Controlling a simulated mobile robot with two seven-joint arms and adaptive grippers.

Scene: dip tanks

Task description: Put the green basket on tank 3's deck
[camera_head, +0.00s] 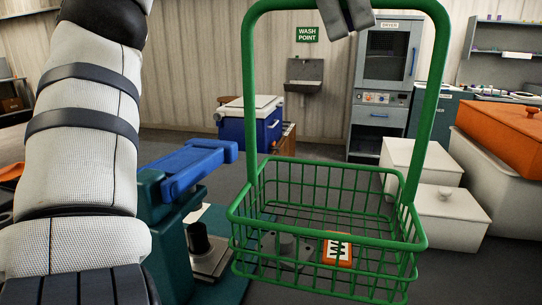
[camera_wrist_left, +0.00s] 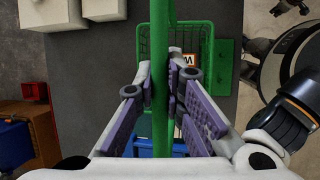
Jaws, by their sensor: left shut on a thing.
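The green wire basket (camera_head: 330,270) hangs upright in the head view, with a tall square handle. My left gripper (camera_head: 347,22) is at the middle of the handle's top bar, its fingers partly cut off by the picture edge. In the left wrist view its purple-padded fingers (camera_wrist_left: 163,88) are closed on the green bar, and the basket (camera_wrist_left: 207,50) shows below. Inside the basket lie grey metal parts (camera_head: 287,245) and an orange tag (camera_head: 338,250) with black marks. No tank number is readable, so I cannot tell which is tank 3.
White lidded tanks (camera_head: 440,215) stand at the right, beside a larger one with an orange lid (camera_head: 505,135). A teal machine with a blue arm (camera_head: 190,165) stands left of the basket. A blue cooler (camera_head: 250,125), wash-point sink (camera_head: 304,75) and dryer (camera_head: 385,85) are behind.

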